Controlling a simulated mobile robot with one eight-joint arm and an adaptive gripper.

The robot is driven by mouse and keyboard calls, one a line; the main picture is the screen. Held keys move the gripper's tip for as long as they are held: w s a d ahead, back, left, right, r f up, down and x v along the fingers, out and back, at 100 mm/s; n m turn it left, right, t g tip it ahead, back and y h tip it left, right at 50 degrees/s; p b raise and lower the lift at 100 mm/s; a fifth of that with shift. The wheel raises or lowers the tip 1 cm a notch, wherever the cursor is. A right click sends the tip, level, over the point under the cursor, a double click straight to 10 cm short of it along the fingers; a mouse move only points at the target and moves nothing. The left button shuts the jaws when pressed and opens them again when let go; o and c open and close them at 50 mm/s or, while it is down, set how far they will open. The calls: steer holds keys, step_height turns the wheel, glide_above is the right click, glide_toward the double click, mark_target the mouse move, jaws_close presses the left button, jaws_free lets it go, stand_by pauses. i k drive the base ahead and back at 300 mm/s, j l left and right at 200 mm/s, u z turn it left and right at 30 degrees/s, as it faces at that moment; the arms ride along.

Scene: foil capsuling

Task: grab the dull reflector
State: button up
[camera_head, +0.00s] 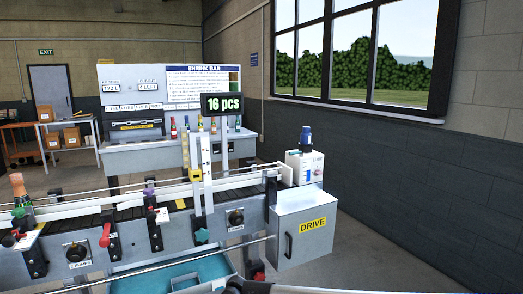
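I cannot pick out a dull reflector for certain in this view. A yellow block (195,174) sits on a pale upright post at the middle of the conveyor (240,193), beside a taller white upright (207,165). Either could carry small parts, but the detail is too small to tell. A dark shape at the bottom edge, centre, may be part of my own arm. My gripper's fingers are not visible.
A grey DRIVE cabinet (303,238) stands at the conveyor's right end. A teal tray (165,276) lies below. A bench (150,152) with bottles stands behind. Floor at right is clear.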

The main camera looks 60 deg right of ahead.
mark_target(183, 130)
steer(key=z, duration=1.45)
steer(key=i+j+z, duration=0.2)
steer(key=i+j, duration=0.15)
steer(key=i+j+z, duration=0.2)
steer(key=i+j, duration=0.15)
steer(key=i+j+z, duration=0.2)
steer(key=j, duration=0.4)
steer(key=i, duration=0.1)
